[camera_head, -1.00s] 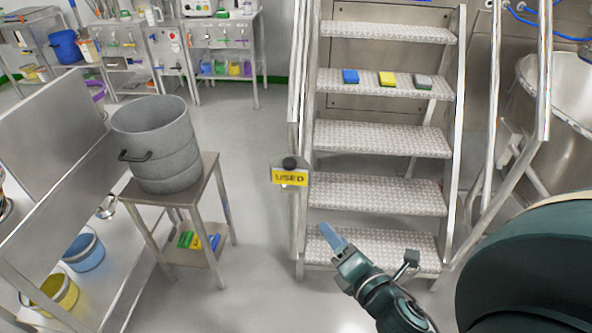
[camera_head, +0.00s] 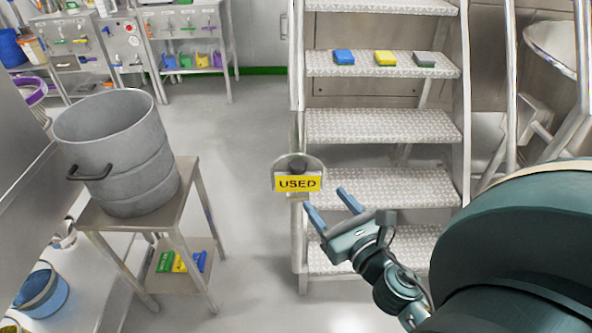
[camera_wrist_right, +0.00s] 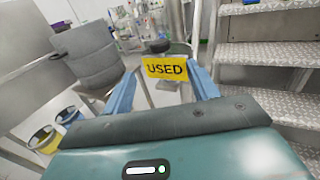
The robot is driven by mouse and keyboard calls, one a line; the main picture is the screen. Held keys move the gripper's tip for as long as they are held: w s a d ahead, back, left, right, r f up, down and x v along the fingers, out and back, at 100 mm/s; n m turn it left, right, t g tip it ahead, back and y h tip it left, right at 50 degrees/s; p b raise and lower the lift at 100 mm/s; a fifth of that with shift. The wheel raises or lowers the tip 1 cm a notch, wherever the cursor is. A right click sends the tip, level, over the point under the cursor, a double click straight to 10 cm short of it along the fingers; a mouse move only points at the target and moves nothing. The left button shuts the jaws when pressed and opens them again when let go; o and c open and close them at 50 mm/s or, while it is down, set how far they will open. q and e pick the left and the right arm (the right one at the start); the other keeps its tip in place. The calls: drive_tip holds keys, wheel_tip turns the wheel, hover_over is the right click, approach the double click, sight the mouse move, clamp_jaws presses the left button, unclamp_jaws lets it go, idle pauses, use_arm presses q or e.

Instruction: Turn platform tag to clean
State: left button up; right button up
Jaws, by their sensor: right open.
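The platform tag (camera_head: 298,183) is a yellow plate reading "USED", hanging below a dark round knob at the left post of the steel steps (camera_head: 380,127). It also shows in the right wrist view (camera_wrist_right: 165,68), between the two blue fingers and beyond them. My right gripper (camera_head: 332,204) is open, its fingertips just below and to the right of the tag in the head view. In the right wrist view the right gripper (camera_wrist_right: 163,82) has nothing between its fingers that I can see gripped. My left gripper is not in view.
A grey metal drum (camera_head: 120,150) stands on a small steel table (camera_head: 190,190) at left. Blue, yellow and grey blocks lie on an upper step. A blue bucket (camera_head: 42,292) is at lower left. Floor between table and steps is clear.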

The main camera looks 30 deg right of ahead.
sight(306, 169)
drive_tip(key=w+p, duration=0.1)
drive_tip(key=w, duration=0.3)
drive_tip(key=w+p, duration=0.1)
drive_tip(key=w, duration=0.3)
drive_tip(key=w+d+p, duration=0.1)
drive_tip(key=w, duration=0.3)
drive_tip(key=shift+w+r, duration=0.1)
drive_tip(key=shift+w, duration=0.2)
drive_tip(key=c, duration=1)
drive_tip(key=n+y, duration=0.1)
drive_tip(key=y, duration=0.1)
drive_tip(key=shift+n+y, duration=0.3)
drive_tip(key=shift+d+n+y, duration=0.1)
drive_tip(key=shift+n+y, duration=0.4)
drive_tip(key=shift+y, duration=0.3)
drive_tip(key=n+y+b, duration=0.2)
drive_tip(key=y, duration=0.1)
drive_tip(key=shift+g, duration=0.4)
